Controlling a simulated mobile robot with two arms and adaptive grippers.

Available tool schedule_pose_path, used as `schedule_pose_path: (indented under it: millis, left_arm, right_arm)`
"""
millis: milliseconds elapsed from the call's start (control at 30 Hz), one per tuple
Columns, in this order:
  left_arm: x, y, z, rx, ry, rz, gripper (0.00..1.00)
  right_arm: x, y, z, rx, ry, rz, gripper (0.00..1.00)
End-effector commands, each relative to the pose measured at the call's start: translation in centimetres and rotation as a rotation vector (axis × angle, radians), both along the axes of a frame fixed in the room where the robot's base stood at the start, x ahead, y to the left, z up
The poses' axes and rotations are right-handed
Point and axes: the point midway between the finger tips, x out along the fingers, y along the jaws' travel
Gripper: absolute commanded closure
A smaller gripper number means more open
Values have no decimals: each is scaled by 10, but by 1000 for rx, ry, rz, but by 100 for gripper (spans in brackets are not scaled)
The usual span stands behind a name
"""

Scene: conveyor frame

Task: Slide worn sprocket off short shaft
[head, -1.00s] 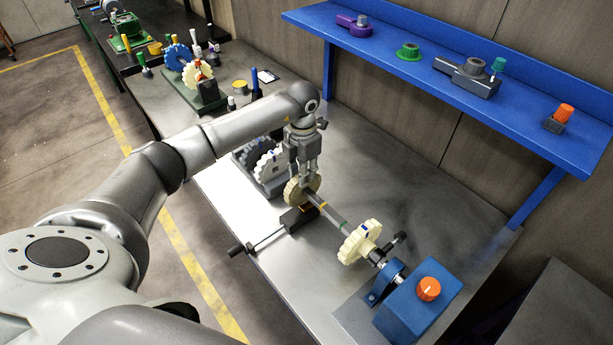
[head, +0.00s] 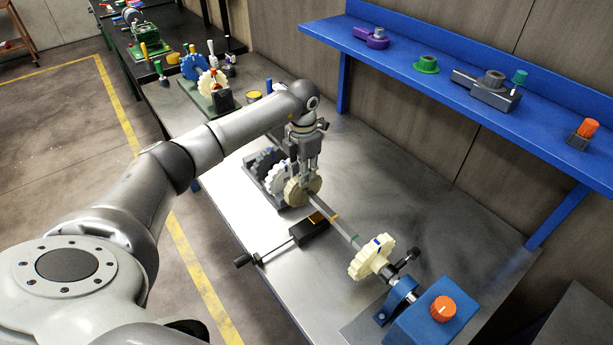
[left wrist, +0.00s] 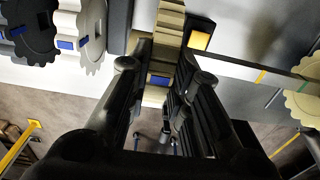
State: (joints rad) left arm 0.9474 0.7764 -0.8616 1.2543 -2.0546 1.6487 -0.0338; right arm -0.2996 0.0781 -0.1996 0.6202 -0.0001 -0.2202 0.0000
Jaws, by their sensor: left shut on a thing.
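My left gripper (head: 307,178) is shut on the tan worn sprocket (head: 297,195), pinching its upper rim. In the left wrist view the tan sprocket (left wrist: 168,32) is edge-on between the fingers, with a blue mark on it. The sprocket is at the far end of the grey shaft (head: 333,217); I cannot tell whether the shaft tip is still in its bore. The shaft also shows in the left wrist view (left wrist: 238,72). A cream sprocket (head: 367,260) sits farther along the shaft, by the blue drive housing (head: 425,312). My right gripper is not seen.
A dark clamp block with a handle (head: 308,232) is beside the shaft. A rack holding dark and white sprockets (head: 276,180) is just left of the held sprocket. The bench (head: 440,215) is clear to the right, below the blue shelf (head: 450,62).

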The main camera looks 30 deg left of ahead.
Motion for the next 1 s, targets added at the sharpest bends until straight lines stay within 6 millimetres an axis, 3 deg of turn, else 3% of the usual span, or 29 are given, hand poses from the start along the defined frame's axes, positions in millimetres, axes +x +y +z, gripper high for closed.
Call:
schedule_pose_path:
  millis: [467,1000]
  left_arm:
    - [1,2,4,0,-2,0,100]
    - [1,2,57,-1,-2,1,100]
  right_arm:
    - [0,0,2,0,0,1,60]
    - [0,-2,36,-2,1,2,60]
